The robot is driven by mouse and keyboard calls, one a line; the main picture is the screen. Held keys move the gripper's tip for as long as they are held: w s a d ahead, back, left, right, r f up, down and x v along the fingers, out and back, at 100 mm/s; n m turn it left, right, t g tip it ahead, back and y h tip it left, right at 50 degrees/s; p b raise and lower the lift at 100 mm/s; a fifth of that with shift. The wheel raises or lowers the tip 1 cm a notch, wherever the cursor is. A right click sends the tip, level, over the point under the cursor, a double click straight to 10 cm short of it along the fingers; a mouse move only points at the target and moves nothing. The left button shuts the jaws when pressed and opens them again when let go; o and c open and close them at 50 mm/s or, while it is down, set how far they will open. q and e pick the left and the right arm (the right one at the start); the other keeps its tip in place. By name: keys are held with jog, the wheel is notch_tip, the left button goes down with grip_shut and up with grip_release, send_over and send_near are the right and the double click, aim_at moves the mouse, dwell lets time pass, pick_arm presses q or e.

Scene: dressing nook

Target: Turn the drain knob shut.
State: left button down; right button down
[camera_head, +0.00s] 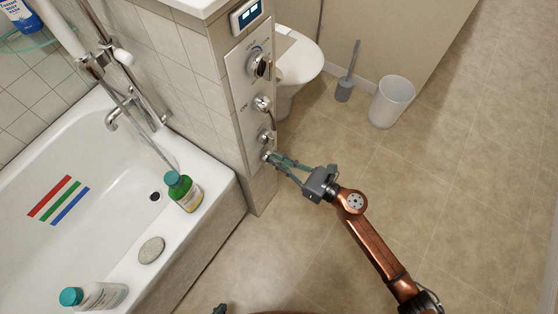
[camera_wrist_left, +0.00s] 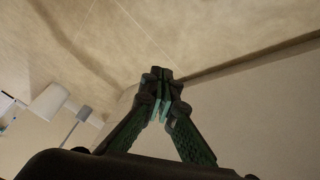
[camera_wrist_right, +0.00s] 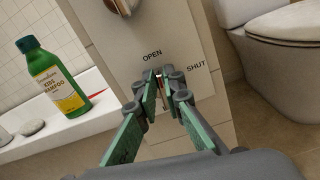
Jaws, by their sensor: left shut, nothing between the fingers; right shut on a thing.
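The drain knob (camera_head: 267,155) is the lowest control on the grey wall panel at the end of the bathtub. My right gripper (camera_head: 271,158) is shut on it, reaching in from the right. In the right wrist view the fingers (camera_wrist_right: 164,82) close over the knob and hide most of it, so its exact turn is hard to tell. The word OPEN is printed above the fingertips and SHUT to their upper right on the panel (camera_wrist_right: 203,83).
Other controls (camera_head: 263,103) sit higher on the panel. The white bathtub (camera_head: 110,165) holds a green bottle (camera_head: 183,191) on its rim, with a stone-like soap (camera_head: 151,250) and another bottle (camera_head: 95,296). A toilet (camera_head: 298,62), brush (camera_head: 345,85) and bin (camera_head: 391,102) stand behind. The right-hand floor is clear.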

jog(key=m+p, duration=0.1)
jog(key=m, duration=0.1)
jog(key=m+p, duration=0.1)
jog(key=m, duration=0.1)
jog(key=m+p, duration=0.1)
jog(key=m, duration=0.1)
jog(key=shift+w+d, duration=0.3)
jog(key=shift+w, duration=0.05)
pick_arm(q)
jog(key=s+a+r+g+y+p, duration=0.2)
jog(key=s+a+r+g+p, duration=0.3)
jog(key=s+a+r, duration=0.3)
jog(key=shift+s+r+g, duration=0.4)
jog(key=shift+s+r, duration=0.25)
jog(key=shift+s, duration=0.85)
pick_arm(e)
jog(key=shift+w+d+f+m, duration=0.1)
jog(key=shift+f+m, duration=0.25)
jog(key=shift+m, duration=1.4)
jog(key=shift+w+d+f+m, duration=0.1)
jog(key=shift+f+m, duration=0.3)
jog(key=shift+m, duration=1.4)
jog(key=shift+w+f+m, duration=0.1)
jog(key=shift+f+m, duration=0.25)
jog(key=shift+m, duration=1.4)
pick_arm(q)
jog(key=shift+a, duration=0.1)
